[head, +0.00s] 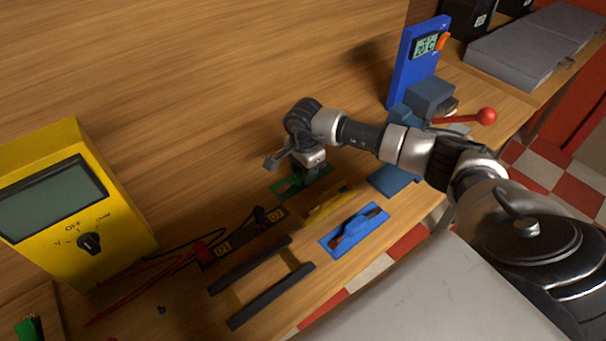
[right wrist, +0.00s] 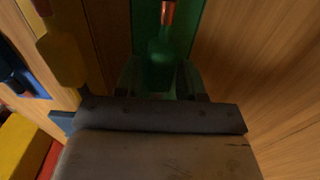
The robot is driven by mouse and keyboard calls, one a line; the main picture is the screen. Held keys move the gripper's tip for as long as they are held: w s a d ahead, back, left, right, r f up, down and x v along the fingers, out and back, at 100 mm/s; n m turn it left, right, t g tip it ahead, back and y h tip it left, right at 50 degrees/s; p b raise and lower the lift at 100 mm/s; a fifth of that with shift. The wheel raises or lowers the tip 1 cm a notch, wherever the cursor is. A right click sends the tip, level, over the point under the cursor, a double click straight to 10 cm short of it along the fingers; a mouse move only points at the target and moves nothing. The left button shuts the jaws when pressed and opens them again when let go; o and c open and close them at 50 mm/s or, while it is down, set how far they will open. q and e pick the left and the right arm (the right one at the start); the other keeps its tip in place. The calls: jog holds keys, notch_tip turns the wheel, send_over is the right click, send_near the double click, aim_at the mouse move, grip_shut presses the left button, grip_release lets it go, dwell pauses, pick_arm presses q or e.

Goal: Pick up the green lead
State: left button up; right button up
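The green lead (right wrist: 161,60) shows in the right wrist view as a dark green body with a copper tip, on a green holder (right wrist: 192,22). In the head view the green holder (head: 287,188) lies on the bench, and my right gripper (head: 312,175) is low over it, hiding most of the lead. In the right wrist view my right gripper (right wrist: 161,84) has a finger on each side of the lead. The fingers look apart, and contact with the lead is hard to judge in the shadow. My left gripper is out of view.
A yellow holder (head: 325,207) and a blue holder (head: 338,239) lie beside the green one. A yellow meter (head: 110,215) stands at left, near dark and red cables. A blue device (head: 407,75) and a red-knobbed lever (head: 486,116) stand at right.

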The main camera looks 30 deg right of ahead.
jog(key=c, duration=0.6)
jog(key=shift+r, duration=0.1)
